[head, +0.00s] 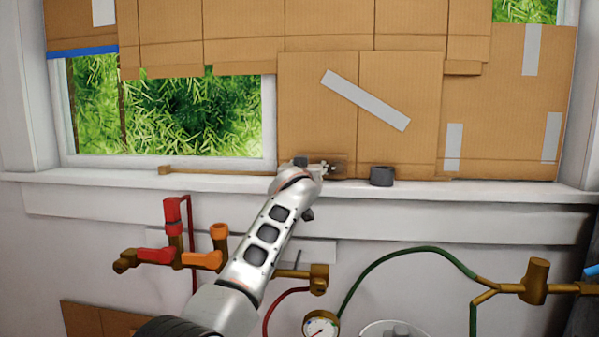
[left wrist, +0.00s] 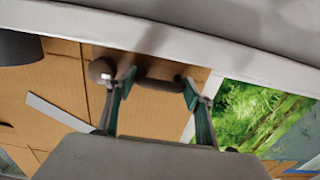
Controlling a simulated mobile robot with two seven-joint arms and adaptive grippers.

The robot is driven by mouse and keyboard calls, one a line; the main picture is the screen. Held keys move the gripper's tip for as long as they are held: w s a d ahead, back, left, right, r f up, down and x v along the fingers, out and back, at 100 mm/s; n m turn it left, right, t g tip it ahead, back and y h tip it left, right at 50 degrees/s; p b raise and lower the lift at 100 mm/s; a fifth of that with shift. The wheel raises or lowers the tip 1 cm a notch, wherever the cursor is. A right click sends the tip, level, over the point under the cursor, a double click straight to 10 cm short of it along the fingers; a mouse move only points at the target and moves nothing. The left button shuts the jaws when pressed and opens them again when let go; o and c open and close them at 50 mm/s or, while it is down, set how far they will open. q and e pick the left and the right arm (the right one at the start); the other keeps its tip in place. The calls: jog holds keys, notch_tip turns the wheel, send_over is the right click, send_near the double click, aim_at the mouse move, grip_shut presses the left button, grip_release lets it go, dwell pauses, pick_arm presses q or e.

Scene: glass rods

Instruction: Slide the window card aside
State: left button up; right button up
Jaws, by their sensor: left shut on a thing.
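The window card (head: 312,105) is a brown cardboard panel with a slanted grey tape strip. It stands just above the sill and covers the window to the right of the bare glass (head: 190,115). My left gripper (head: 335,169) is at the card's lower edge, with its fingers partly hidden by the wrist in the head view. In the left wrist view, my left gripper (left wrist: 157,88) has its two fingers around a short dark bar handle (left wrist: 158,80) low on the card (left wrist: 150,118). It is shut on this handle. My right gripper is out of view.
A dark grey cylinder (head: 381,176) stands on the white sill (head: 450,190), right of my gripper. A thin brown rod (head: 215,172) lies along the sill at left. Pipes, valves and a gauge (head: 320,325) are below. Other cardboard (head: 510,100) covers the window at right.

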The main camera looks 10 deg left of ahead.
pick_arm(q)
jog(key=shift+d+f, duration=0.15)
jog(key=shift+d, duration=0.05)
jog(key=o, duration=1.3)
jog(key=shift+d, duration=0.1)
send_near(311, 129)
jog(key=w, duration=0.4)
jog(key=shift+w+f, duration=0.1)
jog(key=shift+w, duration=0.2)
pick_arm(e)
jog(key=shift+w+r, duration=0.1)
